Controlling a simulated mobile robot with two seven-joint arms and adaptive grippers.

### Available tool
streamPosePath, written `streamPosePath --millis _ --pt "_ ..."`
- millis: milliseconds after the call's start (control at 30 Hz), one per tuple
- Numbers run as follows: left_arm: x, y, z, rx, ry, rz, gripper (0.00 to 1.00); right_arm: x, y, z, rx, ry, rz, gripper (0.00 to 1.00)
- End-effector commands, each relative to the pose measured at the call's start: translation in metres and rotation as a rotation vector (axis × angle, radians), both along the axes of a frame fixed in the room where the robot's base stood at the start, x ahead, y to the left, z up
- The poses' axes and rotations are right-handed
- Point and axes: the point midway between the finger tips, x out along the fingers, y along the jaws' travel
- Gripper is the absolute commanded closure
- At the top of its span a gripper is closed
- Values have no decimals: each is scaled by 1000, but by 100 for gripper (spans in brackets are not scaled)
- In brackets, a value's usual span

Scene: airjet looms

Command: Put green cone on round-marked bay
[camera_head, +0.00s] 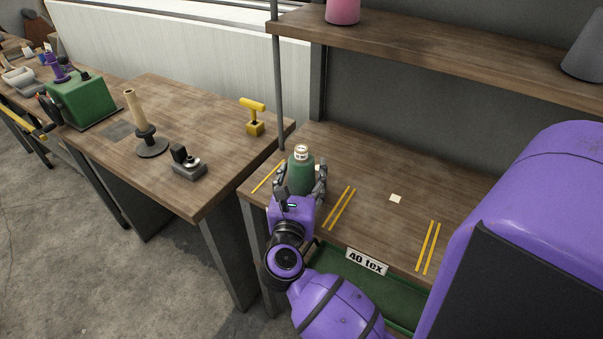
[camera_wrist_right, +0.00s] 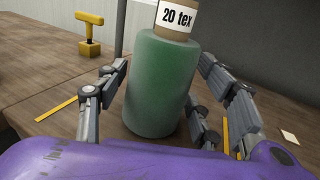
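The green cone (camera_head: 301,178) stands upright in the leftmost bay of the wooden bench, between yellow lines. In the right wrist view the cone (camera_wrist_right: 160,85) has a tan top labelled "20 tex". My right gripper (camera_head: 301,190) is around it from the front, one finger on each side. Narrow gaps show between fingers and cone in the wrist view (camera_wrist_right: 163,68), so the fingers look open. A pale square mark (camera_head: 395,198) lies in the middle bay. No round mark is visible; the cone hides part of its bay. My left gripper is out of view.
Yellow line pairs (camera_head: 339,208) divide the bench. A shelf (camera_head: 440,55) with a pink cone (camera_head: 343,11) hangs above. The left table (camera_head: 195,130) holds several tools.

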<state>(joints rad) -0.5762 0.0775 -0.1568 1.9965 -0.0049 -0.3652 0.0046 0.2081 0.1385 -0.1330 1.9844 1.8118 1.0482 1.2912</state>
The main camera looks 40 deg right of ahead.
Motion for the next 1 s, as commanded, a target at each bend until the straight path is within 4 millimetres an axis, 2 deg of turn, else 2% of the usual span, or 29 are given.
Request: streamPosePath --millis 367,433,800,1000 --pt "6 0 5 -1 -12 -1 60 0 0 5 -1 -3 1 32" --pt "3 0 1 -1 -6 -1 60 -4 5 2 1 0 2 32" --pt "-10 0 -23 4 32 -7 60 -57 58 -2 3 6 1 32" --pt "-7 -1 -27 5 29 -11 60 -78 79 0 1 4 0 32"
